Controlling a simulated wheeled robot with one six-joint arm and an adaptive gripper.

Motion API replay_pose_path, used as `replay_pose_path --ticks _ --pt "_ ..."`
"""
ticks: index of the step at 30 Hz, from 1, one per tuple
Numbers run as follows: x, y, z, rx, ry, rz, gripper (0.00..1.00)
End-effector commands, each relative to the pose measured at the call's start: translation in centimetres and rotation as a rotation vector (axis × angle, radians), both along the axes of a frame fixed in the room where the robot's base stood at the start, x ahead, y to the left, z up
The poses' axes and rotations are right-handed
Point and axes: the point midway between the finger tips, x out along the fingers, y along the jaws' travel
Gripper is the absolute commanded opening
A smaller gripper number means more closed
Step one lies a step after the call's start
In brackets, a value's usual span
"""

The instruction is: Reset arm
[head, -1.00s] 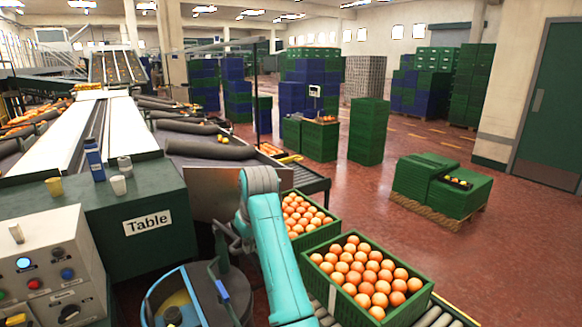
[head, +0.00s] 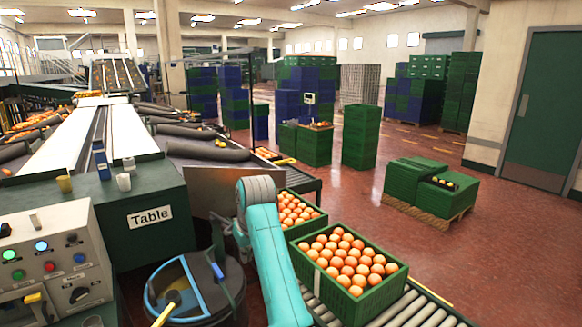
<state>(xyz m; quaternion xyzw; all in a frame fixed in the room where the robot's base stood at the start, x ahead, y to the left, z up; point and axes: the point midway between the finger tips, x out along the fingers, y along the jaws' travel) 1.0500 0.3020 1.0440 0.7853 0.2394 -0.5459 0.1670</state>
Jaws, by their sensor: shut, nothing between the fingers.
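My teal arm rises from the bottom of the head view to a grey joint and bends away behind itself. My gripper cannot be made out; the arm's own links hide that area. The arm stands between the dark green table (head: 150,250), labelled "Table", and a green crate full of oranges (head: 376,303). A second green crate of oranges (head: 313,226) stands just behind the first, partly covered by the arm.
A blue-rimmed bin (head: 158,312) stands left of the arm, beside a control box (head: 40,262). A yellow cup (head: 65,184), a white cup (head: 124,181) and a blue carton (head: 102,165) stand on the table. Red floor (head: 350,200) is open to the right.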

Motion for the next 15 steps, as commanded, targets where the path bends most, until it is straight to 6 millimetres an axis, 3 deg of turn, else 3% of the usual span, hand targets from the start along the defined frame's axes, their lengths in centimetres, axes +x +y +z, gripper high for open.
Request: replay_pose_path --ticks 10,15 --pt "-0.1 -1.3 -4.5 0.012 -0.025 -0.027 0.00" --pt "-0.4 -2.3 -7.8 0.024 -0.049 -0.046 0.00"
